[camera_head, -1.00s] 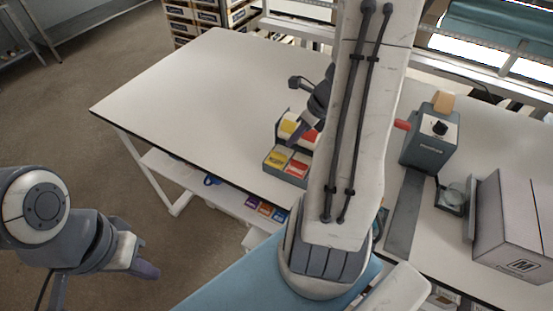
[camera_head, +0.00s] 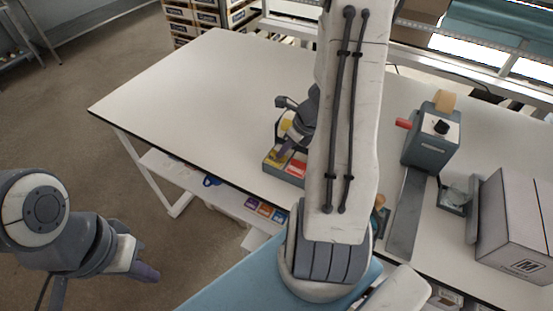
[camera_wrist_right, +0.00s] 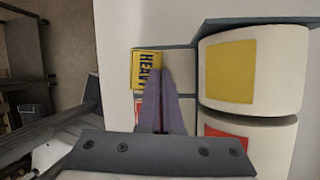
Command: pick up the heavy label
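The heavy label, a yellow rectangle printed HEAVY (camera_wrist_right: 146,68), lies at the front of a small grey label holder in the right wrist view. In the head view the holder (camera_head: 267,163) stands at the table's front edge, partly covered by my right arm. My right gripper (camera_wrist_right: 160,74) reaches down over the label's edge. Its purple fingers are close together and cover the label's lower right part; I cannot tell whether they touch or grip it. In the head view the right gripper (camera_head: 280,154) is over the yellow section. My left gripper (camera_head: 152,274) hangs empty off the table at lower left.
White rolls with a yellow patch (camera_wrist_right: 230,71) and a red patch (camera_wrist_right: 228,135) sit behind the labels. A red label (camera_head: 296,168) is beside the yellow one. A tape dispenser (camera_head: 430,139) and a carton (camera_head: 515,225) stand at right. The table's left part is clear.

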